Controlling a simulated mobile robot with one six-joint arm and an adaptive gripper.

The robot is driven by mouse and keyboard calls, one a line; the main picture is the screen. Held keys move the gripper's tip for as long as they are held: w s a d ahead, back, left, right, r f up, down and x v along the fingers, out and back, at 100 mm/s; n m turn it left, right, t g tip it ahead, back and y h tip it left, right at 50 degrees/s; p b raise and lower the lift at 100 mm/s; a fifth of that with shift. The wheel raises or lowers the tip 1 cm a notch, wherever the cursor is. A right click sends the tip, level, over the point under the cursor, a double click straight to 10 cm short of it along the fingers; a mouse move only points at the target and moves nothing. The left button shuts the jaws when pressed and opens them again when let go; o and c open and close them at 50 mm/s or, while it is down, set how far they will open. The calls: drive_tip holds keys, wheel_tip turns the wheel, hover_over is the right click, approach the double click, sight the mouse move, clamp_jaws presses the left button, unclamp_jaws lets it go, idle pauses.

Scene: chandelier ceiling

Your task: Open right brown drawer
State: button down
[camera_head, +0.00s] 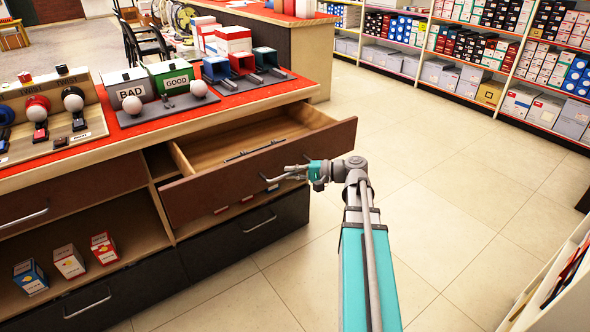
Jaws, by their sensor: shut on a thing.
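The right brown drawer (210,196) is in the counter below the red top. It is pulled well out, and its pale wooden inside shows. My gripper (278,180) is at the front of this drawer, coming from the right. It is shut on the drawer's handle (266,179), which is mostly hidden by the fingers. The left brown drawer (75,192) is shut, with a silver handle (25,217) on its front.
Dark lower drawers (243,235) below are shut. Small boxes (70,262) stand on the open shelf at left. GOOD and BAD bins (170,76) stand on the counter. The tiled floor (460,220) at right is clear, with stocked shelves (470,55) behind.

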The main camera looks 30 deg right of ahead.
drive_tip(key=shift+s+a, duration=0.25)
drive_tip(key=shift+s, duration=0.95)
drive_tip(key=c, duration=0.7)
unclamp_jaws()
drive_tip(key=shift+d, duration=0.15)
drive_tip(key=shift+w+d, duration=0.1)
